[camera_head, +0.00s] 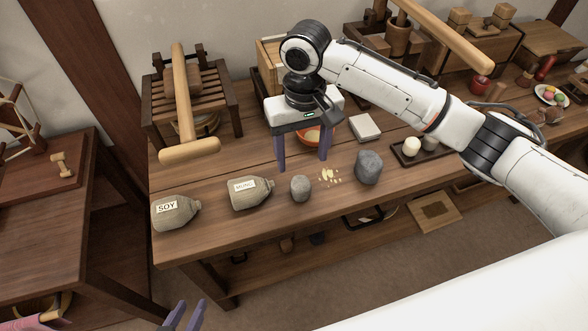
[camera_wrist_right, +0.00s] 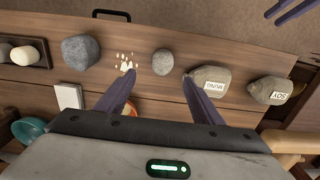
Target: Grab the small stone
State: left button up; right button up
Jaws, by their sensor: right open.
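The small grey stone (camera_head: 300,188) sits on the wooden table near its front edge, between the MUNG sack and scattered pale chips. It also shows in the right wrist view (camera_wrist_right: 163,61), beyond the fingertips and between them. My right gripper (camera_head: 302,163) is open and empty, fingers pointing down above the table, a little behind the stone; it also shows in the wrist view (camera_wrist_right: 158,76). A larger grey stone (camera_head: 368,167) stands to the right of the chips. My left gripper (camera_head: 187,314) is low at the picture's bottom edge, in front of the table, fingers apart and empty.
The MUNG sack (camera_head: 250,193) lies close left of the small stone, the SOY sack (camera_head: 176,212) farther left. Pale chips (camera_head: 330,176) lie on its right. An orange bowl (camera_head: 309,135), partly hidden, and a white block (camera_head: 364,128) stand behind. A dark tray (camera_head: 420,157) is right.

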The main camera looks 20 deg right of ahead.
aim_at(301, 183)
jog(key=f, duration=0.3)
jog(key=shift+s+f, duration=0.25)
jog(key=shift+f, duration=0.15)
jog(key=shift+s+a+f+b, duration=0.1)
jog(key=shift+s+f+b, duration=0.1)
jog(key=shift+f, duration=1.3)
jog(key=shift+s+a+f+b, duration=0.1)
jog(key=shift+f+b, duration=0.1)
jog(key=shift+f, duration=1.3)
jog(key=shift+w, duration=0.1)
jog(key=c, duration=1.3)
jog(key=shift+c, duration=0.3)
jog(key=shift+r, duration=0.1)
